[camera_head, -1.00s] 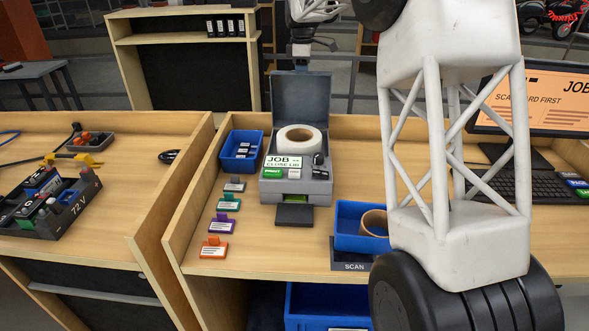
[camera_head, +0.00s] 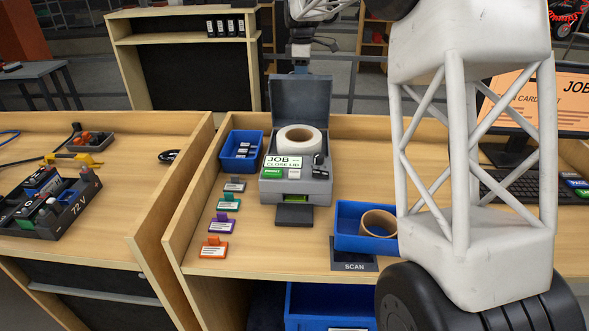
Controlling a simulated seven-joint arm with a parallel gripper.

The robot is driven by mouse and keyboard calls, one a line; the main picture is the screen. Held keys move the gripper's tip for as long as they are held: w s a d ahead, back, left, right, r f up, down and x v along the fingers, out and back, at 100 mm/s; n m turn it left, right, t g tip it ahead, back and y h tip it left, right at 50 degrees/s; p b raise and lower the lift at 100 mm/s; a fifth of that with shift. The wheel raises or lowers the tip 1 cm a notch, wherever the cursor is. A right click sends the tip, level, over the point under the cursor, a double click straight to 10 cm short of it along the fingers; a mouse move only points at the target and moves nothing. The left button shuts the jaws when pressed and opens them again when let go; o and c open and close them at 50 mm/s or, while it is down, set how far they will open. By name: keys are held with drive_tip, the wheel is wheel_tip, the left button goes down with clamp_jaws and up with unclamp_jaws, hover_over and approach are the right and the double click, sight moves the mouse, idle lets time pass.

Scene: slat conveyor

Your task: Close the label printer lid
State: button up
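The grey label printer (camera_head: 297,190) stands on the wooden bench, with a white label roll (camera_head: 299,139) inside. Its lid (camera_head: 300,98) is open, standing upright at the back. The printer's display reads "JOB CLOSE LID", with a green button (camera_head: 273,173) below it. My gripper (camera_head: 301,66) is at the top of the view, pointing down at the lid's top edge, seemingly just behind it. Its fingertips are small and partly hidden by the lid, so I cannot tell whether they are open or touch the lid.
A blue bin (camera_head: 242,150) and several coloured tag holders (camera_head: 222,226) lie left of the printer. A blue tray (camera_head: 352,226) with a cardboard ring (camera_head: 378,223) is at right, by the scan pad (camera_head: 354,266). My white arm link covers the right side, partly hiding the monitor (camera_head: 560,100) and keyboard.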

sight(301, 76)
drive_tip(key=shift+s, duration=0.1)
drive_tip(key=shift+s, duration=1.95)
drive_tip(key=shift+s+f, duration=0.25)
drive_tip(key=shift+s, duration=0.7)
drive_tip(key=shift+s+f, duration=0.25)
drive_tip(key=shift+s, duration=0.8)
